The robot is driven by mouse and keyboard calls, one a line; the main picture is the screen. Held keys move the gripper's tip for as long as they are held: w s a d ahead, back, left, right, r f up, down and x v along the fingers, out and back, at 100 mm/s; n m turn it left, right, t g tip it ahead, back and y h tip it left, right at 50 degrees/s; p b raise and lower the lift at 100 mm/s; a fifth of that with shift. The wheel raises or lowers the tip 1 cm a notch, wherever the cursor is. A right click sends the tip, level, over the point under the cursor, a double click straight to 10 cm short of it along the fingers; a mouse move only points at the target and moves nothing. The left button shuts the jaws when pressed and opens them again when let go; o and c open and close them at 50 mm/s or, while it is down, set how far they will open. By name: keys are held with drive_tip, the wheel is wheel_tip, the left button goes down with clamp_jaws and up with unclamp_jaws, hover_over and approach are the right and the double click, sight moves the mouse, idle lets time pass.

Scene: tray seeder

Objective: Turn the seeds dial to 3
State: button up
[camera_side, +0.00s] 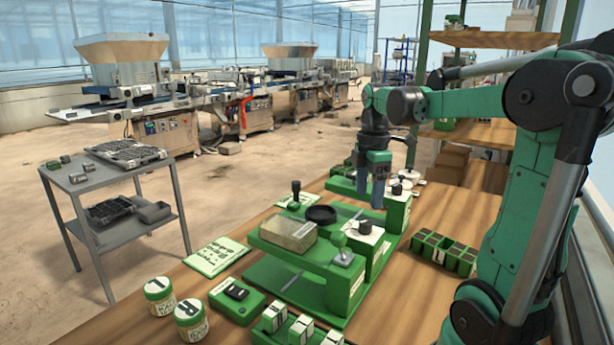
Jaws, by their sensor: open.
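The green tray seeder (345,272) stands on the wooden bench. A second dark knob on a white plate (397,190) sits on the block farther back. I cannot read the labels or numbers, so I cannot tell which one is the seeds dial or where it points. My gripper (378,204) points down above the far part of the seeder, close to the rear knob and apart from the front one. Its fingers are small and partly hidden; it is open and holds nothing that I can see.
A black round dish (321,214), a tan block (289,233) and a metal lever (342,255) are on the seeder. A dark-handled stamp (295,197) stands behind. Two labelled jars (191,321), a green switch box (236,297) and a celled tray (445,253) surround it.

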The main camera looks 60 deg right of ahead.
sight(366, 221)
drive_tip(key=shift+f, duration=2.85)
clamp_jaws()
